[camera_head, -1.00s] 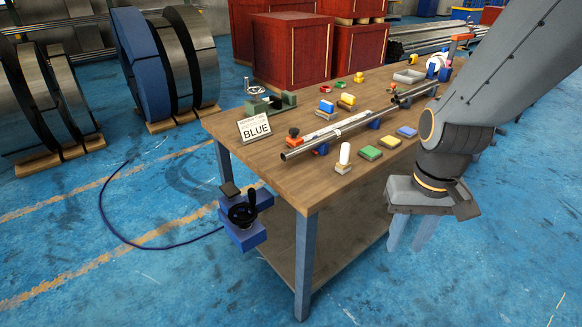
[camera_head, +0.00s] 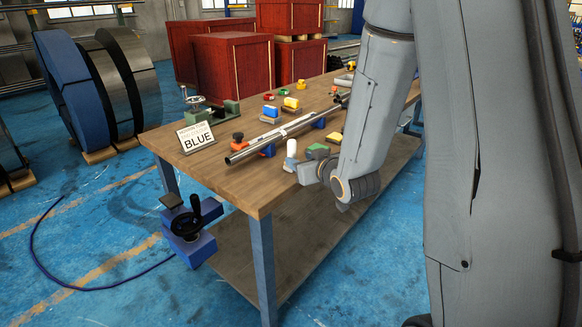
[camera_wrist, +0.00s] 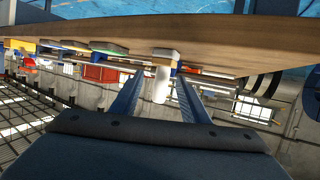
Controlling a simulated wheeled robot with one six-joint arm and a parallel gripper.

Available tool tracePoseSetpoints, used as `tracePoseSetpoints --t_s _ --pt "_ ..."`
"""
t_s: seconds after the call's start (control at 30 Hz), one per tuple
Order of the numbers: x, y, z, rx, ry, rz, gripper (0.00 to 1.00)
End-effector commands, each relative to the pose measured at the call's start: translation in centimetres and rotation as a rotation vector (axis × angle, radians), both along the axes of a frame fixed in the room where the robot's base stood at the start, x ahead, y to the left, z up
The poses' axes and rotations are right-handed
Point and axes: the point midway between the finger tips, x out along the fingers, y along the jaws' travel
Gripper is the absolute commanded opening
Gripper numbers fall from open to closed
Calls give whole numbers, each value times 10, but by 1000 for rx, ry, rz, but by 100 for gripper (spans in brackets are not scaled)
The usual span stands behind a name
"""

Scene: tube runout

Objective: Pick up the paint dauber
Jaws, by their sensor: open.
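A white upright cylinder on a small pale block, which looks like the paint dauber (camera_head: 291,149), stands near the front edge of the wooden table (camera_head: 243,190). In the wrist view, which is upside down, the dauber (camera_wrist: 161,86) shows between the two blue-grey fingers. My gripper (camera_wrist: 159,80) is open and empty, with a finger to each side of the dauber in that picture. How far the fingertips are from it is hard to tell. In the head view my wrist is at the table's front edge, right of the dauber, and the fingers are mostly hidden.
A metal tube (camera_head: 275,136) lies on supports behind the dauber. A green pad (camera_head: 318,151) is close by on its right. A sign reading BLUE (camera_head: 196,137) stands at the left. A blue vise-like device (camera_head: 190,230) is beside the table's left end.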

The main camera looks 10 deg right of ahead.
Motion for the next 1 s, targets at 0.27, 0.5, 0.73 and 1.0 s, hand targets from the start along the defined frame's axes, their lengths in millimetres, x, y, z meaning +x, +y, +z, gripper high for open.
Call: tracePoseSetpoints --t_s 0.27,0.5,0.73,1.0 --pt "17 6 17 80 -267 63 41" --pt "26 10 24 98 -321 76 41" --pt "49 14 24 98 -320 76 41" --pt "85 21 24 97 -319 76 41"
